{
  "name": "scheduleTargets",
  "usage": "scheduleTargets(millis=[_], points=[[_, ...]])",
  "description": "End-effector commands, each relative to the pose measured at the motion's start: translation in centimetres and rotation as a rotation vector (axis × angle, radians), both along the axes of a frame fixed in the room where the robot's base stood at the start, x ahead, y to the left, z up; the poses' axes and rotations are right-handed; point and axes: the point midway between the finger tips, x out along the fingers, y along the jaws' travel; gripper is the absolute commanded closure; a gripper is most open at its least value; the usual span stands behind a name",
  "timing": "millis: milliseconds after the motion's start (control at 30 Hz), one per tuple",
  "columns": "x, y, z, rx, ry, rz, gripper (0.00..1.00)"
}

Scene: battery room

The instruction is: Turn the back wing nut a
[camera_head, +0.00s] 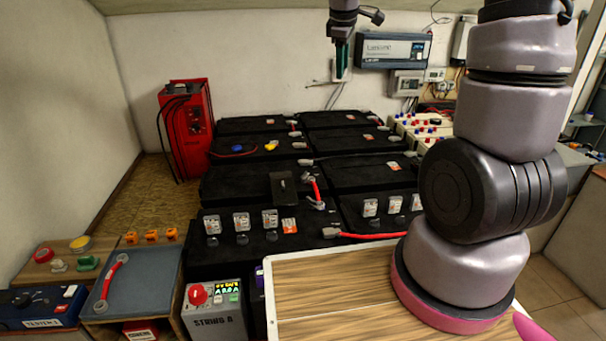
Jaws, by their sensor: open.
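Several black batteries stand in rows, with cables and small fittings on their tops. A dark plate (284,190) on the middle-left battery carries a small grey fitting (283,184), which may be a wing nut; it is too small to be sure. I cannot tell which is the back wing nut a. My gripper (341,68) points down, high at the top centre. It is open and empty, apart from all the fittings, in front of the back wall.
My arm covers the right side. Red cables (314,187) link batteries. A red charger (186,128) stands at the back left; a wall unit (394,50) hangs behind my gripper. A grey control box (214,310) and blue tester (42,306) stand in front.

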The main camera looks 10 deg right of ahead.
Motion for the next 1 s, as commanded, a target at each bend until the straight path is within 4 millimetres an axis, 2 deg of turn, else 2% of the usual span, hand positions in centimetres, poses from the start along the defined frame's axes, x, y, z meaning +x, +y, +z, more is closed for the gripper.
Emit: scheduleTargets(millis=[33,200,267,400,600,700,800,1000], points=[[2.0,0.6,-2.1,-0.049,0.031,0.087,0.55],[8.0,2.4,-8.8,-0.221,0.111,0.418,0.55],[9.8,3.2,-11.6,-0.276,0.140,0.537,0.55],[13.4,5.1,-18.7,-0.395,0.206,0.816,0.55],[16.4,7.8,-29.0,-0.529,0.283,1.184,0.55],[16.9,8.7,-32.8,-0.572,0.307,1.315,0.55],[17.2,9.3,-35.1,-0.597,0.320,1.395,0.55],[17.6,9.3,-37.1,-0.613,0.326,1.440,0.55]])
